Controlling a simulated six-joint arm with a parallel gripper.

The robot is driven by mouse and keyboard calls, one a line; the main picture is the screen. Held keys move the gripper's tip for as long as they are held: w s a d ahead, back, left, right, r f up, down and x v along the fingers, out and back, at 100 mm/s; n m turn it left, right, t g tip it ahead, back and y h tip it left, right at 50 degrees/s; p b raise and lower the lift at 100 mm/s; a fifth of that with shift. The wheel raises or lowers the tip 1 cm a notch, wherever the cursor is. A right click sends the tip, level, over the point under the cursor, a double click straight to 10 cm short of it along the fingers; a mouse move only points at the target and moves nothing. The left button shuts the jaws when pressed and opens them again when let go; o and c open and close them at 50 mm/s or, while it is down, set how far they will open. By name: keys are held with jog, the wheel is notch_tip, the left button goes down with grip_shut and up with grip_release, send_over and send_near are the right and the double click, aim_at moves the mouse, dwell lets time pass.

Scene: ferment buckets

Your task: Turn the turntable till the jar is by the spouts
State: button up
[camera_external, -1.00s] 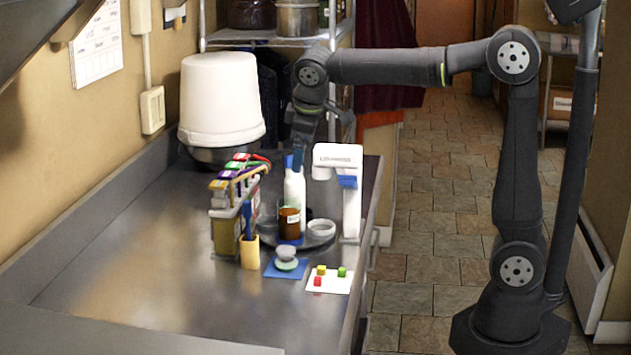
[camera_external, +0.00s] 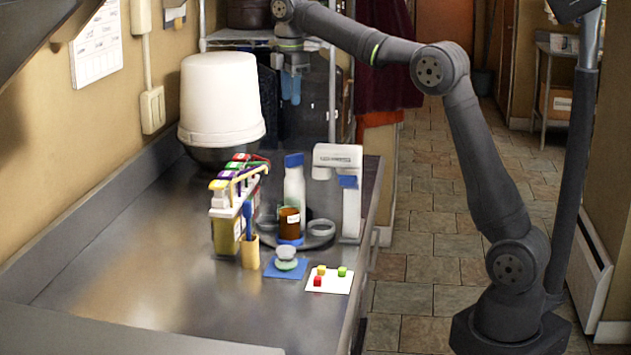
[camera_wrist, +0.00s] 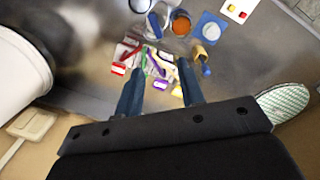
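The dark round turntable (camera_external: 316,242) lies on the steel counter. The amber jar (camera_external: 289,224) with a white label stands at its front left, right of the spout rack (camera_external: 226,228). The rack's coloured spouts (camera_external: 236,172) face up in a row. A white bottle with a blue cap (camera_external: 294,184) stands behind the jar, and a shallow white dish (camera_external: 321,228) sits to its right. My gripper (camera_external: 290,97) is raised above and behind the turntable, touching nothing. In the wrist view (camera_wrist: 162,66) its two blue fingers are apart and empty; the jar (camera_wrist: 181,25) shows beyond them.
A white dispenser (camera_external: 343,190) stands close at the turntable's right. A tall white bucket (camera_external: 220,95) is at the back left. A tan holder (camera_external: 250,252), a blue mat (camera_external: 277,270) and a card with small cubes (camera_external: 318,285) are in front. The left counter is clear.

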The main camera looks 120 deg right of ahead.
jog(key=shift+n, duration=0.7)
jog(key=f, duration=0.5)
jog(key=s+d+f, duration=0.1)
jog(key=f, duration=1)
jog(key=shift+s+d+f, duration=0.15)
jog(key=shift+s+f, duration=0.05)
jog(key=shift+s, duration=0.1)
grip_shut()
